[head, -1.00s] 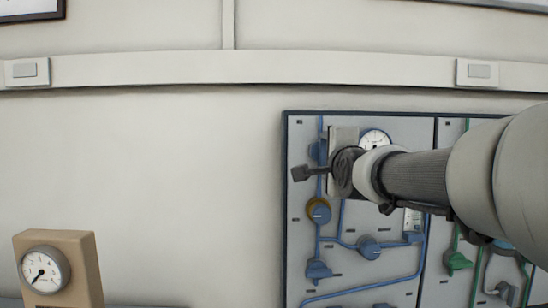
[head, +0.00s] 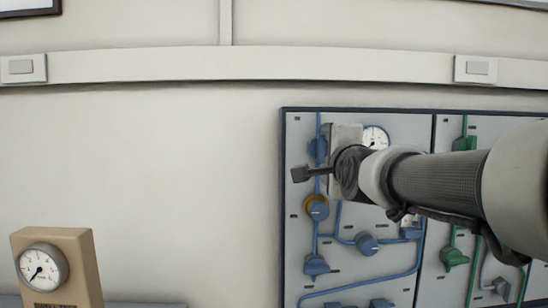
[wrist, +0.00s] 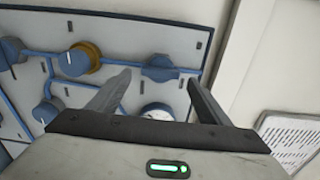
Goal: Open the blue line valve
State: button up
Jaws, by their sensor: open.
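The left panel (head: 300,240) on the wall carries blue pipes with several blue handles. A blue valve handle (head: 317,150) sits at the top of the left pipe, partly beside my gripper in the head view. In the wrist view this handle (wrist: 160,68) lies in the gap between my gripper's (wrist: 159,76) fingertips, which look short of it. My gripper is open and empty. A blue knob with a brass-coloured ring (head: 317,208) is below that handle, and shows left of it in the wrist view (wrist: 82,58). Whether the fingers touch anything cannot be told.
A round gauge (head: 375,138) is beside my gripper, partly hidden. Another blue knob (head: 367,245) and a blue handle (head: 316,265) are lower. Green handles (head: 454,257) are on the right panel. A tan gauge box (head: 75,270) stands lower left. The wall between is clear.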

jog(key=s+p, duration=0.1)
jog(key=s, duration=1.3)
jog(key=shift+s, duration=0.3)
